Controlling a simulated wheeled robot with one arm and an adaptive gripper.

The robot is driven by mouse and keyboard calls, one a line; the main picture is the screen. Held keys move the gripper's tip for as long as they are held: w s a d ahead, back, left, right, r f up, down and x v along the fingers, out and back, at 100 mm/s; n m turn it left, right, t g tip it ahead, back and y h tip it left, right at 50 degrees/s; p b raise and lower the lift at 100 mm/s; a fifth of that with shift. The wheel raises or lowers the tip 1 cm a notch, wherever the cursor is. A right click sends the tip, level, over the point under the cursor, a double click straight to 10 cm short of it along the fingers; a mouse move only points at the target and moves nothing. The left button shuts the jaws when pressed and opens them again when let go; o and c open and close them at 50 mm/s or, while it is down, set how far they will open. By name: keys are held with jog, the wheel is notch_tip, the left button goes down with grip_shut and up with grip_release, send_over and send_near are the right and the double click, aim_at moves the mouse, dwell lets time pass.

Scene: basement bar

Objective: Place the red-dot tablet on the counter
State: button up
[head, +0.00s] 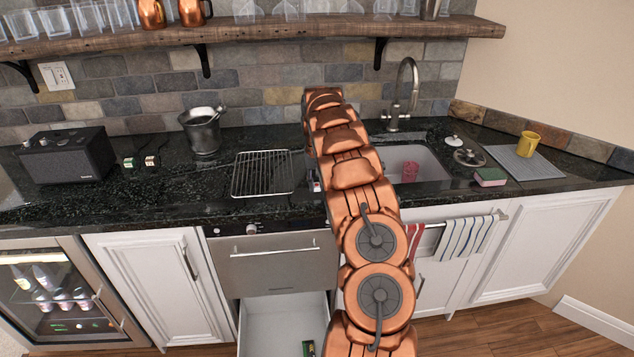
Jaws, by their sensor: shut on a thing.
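My copper arm reaches over the counter (80,189) and hides most of my gripper (313,172) behind it. Only a small grey part of the gripper shows at the arm's left edge, above the counter's front part, near the wire rack. It is shut on a small pale thing with a red mark, which looks like the red-dot tablet (317,187). The arm covers most of it, and I cannot tell if it touches the counter.
The wire rack (263,173) and a metal bucket (203,130) stand left of my arm. The sink (428,165) is to the right, with a sponge (490,177) and yellow mug (527,144). Below, a drawer (265,325) is open with a small green item (308,348) inside.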

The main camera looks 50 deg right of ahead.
aim_at(317, 186)
jog(key=shift+f, duration=0.15)
jog(key=o, duration=0.8)
jog(key=shift+r+b, duration=0.95)
jog(key=shift+r, duration=5.2)
